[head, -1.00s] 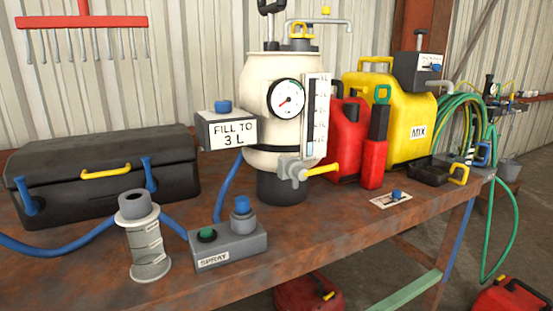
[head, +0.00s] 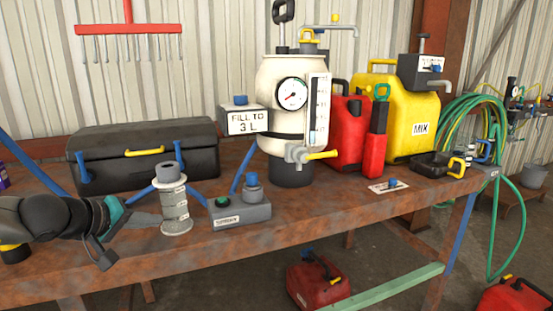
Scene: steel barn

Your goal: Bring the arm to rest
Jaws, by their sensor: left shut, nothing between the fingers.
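My left gripper (head: 137,226) comes in from the left edge, low over the front of the rusty workbench (head: 330,210). It is shut and empty. Its tip points right, at the grey ribbed cylinder (head: 175,208) standing on the bench; I cannot tell whether they touch. My left arm lies roughly level, in front of the black toolbox (head: 150,160). My right gripper does not show.
The spray control box (head: 240,213) stands right of the cylinder. The cream tank (head: 277,85), red can (head: 348,130) and yellow MIX can (head: 405,100) stand behind. The bench's front right is mostly clear.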

